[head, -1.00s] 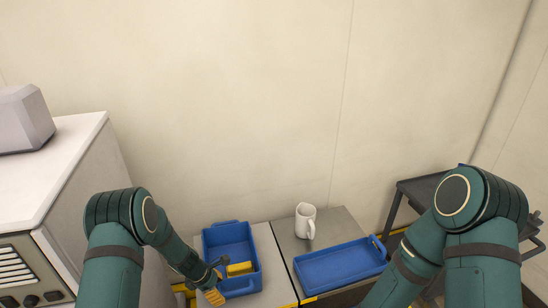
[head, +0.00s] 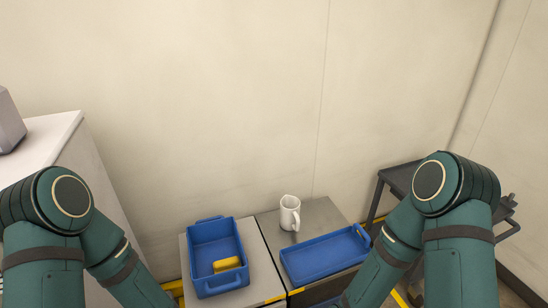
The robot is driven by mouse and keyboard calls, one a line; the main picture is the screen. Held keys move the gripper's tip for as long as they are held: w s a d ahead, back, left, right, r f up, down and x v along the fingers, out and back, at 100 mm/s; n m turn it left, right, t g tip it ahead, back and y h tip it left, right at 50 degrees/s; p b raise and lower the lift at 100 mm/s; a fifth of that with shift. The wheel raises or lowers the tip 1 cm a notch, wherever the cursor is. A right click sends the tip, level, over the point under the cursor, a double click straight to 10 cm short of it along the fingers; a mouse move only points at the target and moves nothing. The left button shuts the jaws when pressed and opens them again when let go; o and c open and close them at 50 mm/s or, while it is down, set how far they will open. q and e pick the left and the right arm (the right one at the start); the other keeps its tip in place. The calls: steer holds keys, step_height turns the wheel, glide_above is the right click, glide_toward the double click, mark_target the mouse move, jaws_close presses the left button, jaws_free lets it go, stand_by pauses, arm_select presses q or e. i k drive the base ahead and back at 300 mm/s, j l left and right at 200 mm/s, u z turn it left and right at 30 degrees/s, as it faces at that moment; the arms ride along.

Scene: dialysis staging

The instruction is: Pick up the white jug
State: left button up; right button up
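The white jug (head: 290,213) stands upright on the grey metal surface (head: 318,215), behind the shallow blue tray. Its handle faces the front right side. Nothing is touching it. Both my arms come in from the lower left and lower right, but both grippers are below the picture's edge, so their state is hidden.
A shallow blue tray (head: 325,257) lies in front of the jug. A deeper blue bin (head: 214,286) with a yellow object (head: 227,264) inside stands to its left. A white cabinet (head: 52,136) is at the left, a dark cart (head: 400,178) at the right. The wall is behind.

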mark_target(290, 206)
steer(key=l+z, duration=0.1)
steer(key=l, duration=1.05)
steer(key=i+l+z, duration=0.1)
steer(key=l, duration=0.35)
steer(key=i+l+z, duration=0.1)
steer(key=i+l, duration=0.15)
steer(key=i, duration=0.2)
steer(key=i+l+z, duration=0.1)
steer(key=i+l, duration=0.15)
steer(key=i, duration=0.25)
